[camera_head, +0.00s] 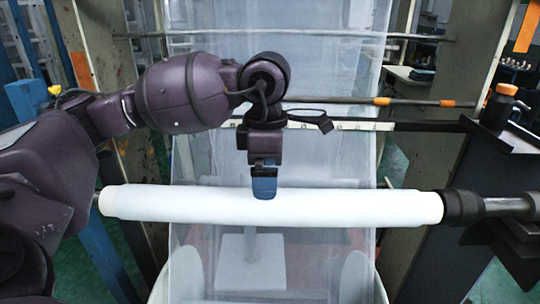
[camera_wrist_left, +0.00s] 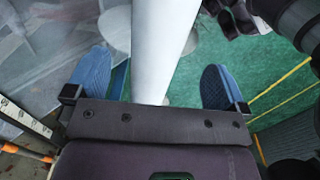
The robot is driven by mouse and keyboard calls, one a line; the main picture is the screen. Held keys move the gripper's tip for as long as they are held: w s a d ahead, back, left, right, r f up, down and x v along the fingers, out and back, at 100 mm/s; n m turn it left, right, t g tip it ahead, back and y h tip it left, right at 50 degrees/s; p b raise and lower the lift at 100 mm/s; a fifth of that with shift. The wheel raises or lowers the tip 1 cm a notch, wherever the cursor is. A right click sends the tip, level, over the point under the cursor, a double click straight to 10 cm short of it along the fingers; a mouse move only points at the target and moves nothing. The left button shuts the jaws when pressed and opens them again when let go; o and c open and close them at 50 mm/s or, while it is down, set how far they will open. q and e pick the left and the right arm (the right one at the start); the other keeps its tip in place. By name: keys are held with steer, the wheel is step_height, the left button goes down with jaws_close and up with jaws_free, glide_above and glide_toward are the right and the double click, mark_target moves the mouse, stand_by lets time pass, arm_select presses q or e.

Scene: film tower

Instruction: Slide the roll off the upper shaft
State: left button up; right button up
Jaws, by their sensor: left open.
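The white roll (camera_head: 330,207) lies level across the middle of the head view, on the upper shaft (camera_head: 510,206). A dark collar (camera_head: 462,207) meets its right end; its left end lies near my left arm. My left gripper (camera_head: 264,190) points down at the roll's middle, its blue fingertip overlapping the roll's upper edge. In the left wrist view, my left gripper (camera_wrist_left: 155,82) is open, with one blue finger on each side of the white roll (camera_wrist_left: 162,40) and gaps between. Whether the fingers reach down past the roll's surface is unclear. My right gripper is not in view.
Translucent film (camera_head: 300,150) hangs behind and below the roll. A bar with orange bands (camera_head: 380,101) crosses behind my left gripper. Tall frame posts (camera_head: 455,110) flank the film.

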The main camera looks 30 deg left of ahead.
mark_target(267, 204)
arm_select(q)
step_height(267, 204, down, 6)
steer(key=shift+f, duration=1)
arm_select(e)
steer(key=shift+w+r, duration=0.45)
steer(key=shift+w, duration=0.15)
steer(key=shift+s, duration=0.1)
